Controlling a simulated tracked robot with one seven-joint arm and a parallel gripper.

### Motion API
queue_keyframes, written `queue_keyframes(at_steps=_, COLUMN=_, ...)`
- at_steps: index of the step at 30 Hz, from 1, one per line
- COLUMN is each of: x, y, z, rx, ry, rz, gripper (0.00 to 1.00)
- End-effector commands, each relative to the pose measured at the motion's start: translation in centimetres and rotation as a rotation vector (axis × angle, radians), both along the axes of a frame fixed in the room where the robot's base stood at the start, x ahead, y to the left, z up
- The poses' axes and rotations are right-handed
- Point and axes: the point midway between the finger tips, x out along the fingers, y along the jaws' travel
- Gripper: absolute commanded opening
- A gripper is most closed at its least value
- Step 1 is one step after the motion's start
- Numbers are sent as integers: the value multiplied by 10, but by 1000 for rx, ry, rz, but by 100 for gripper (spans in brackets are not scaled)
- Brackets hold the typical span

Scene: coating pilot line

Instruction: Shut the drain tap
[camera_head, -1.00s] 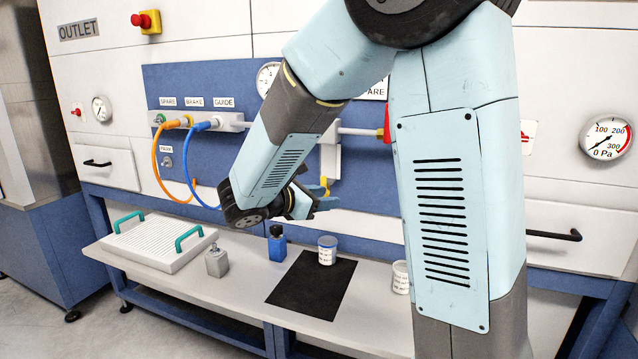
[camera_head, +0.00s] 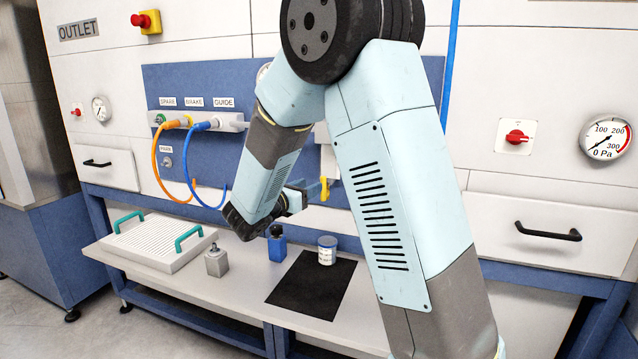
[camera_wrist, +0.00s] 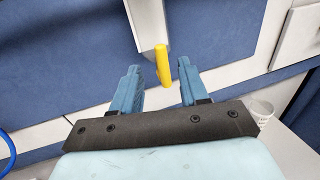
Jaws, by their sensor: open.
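The drain tap shows as a yellow lever (camera_head: 325,189) at the lower end of a white upright pipe housing on the blue panel. In the wrist view the yellow lever (camera_wrist: 162,63) points roughly along the housing and lies between the lines of my two fingertips. My gripper (camera_wrist: 159,72) is open, one blue finger on each side of the lever with gaps showing. I cannot tell how deep the lever sits between them. In the head view my gripper (camera_head: 309,190) is just left of the lever, partly hidden by my wrist.
Blue (camera_head: 208,180) and orange (camera_head: 160,165) hoses hang left of my arm.

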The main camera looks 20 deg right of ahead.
Motion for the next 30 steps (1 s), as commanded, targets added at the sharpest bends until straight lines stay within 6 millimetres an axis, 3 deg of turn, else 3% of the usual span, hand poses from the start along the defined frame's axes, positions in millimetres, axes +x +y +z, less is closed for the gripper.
queue_keyframes(at_steps=10, x=30, y=-37, z=0, rx=1, ry=-1, rz=-1, gripper=44)
queue_keyframes(at_steps=23, x=34, y=-43, z=0, rx=1, ry=-1, rz=0, gripper=44)
queue_keyframes(at_steps=30, x=34, y=-42, z=0, rx=1, ry=-1, rz=0, gripper=22)
